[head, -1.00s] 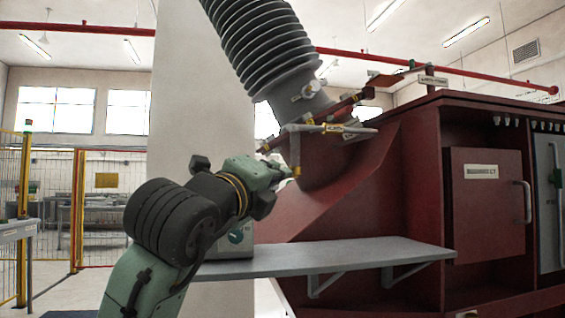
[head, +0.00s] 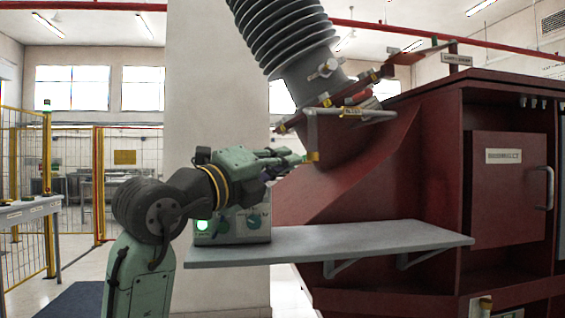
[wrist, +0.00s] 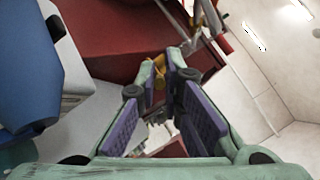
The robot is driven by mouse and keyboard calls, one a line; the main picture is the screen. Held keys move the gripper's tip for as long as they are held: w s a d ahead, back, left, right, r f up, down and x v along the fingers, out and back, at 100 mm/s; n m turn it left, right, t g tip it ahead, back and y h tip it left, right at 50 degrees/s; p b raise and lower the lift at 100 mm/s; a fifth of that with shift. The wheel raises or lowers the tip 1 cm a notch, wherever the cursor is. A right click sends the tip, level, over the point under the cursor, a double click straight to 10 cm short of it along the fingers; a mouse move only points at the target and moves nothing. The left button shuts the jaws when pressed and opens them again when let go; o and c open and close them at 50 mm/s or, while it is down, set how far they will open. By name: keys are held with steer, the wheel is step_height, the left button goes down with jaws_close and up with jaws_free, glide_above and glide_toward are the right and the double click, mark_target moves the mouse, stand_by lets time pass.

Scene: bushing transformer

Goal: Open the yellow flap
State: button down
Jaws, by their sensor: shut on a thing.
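The yellow flap (head: 313,156) is a small piece at the lower end of a grey pipe (head: 312,130) below the ribbed bushing. My gripper (head: 302,158) reaches it from the left, its fingertips at the flap. In the wrist view the purple-padded fingers of my gripper (wrist: 164,75) come together at their tips around the yellow flap (wrist: 159,68). The gripper is shut on it. The fingertips partly hide the flap, so I cannot tell its exact angle.
A grey shelf (head: 370,238) runs below the arm, with a control box (head: 235,225) on its left end. The dark red transformer body (head: 420,150) is close behind and right of the flap. The ribbed bushing (head: 285,35) slants above. A yellow fence (head: 48,190) stands at left.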

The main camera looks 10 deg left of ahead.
steer(key=c, duration=1.7)
jaws_free()
steer(key=v, duration=1.2)
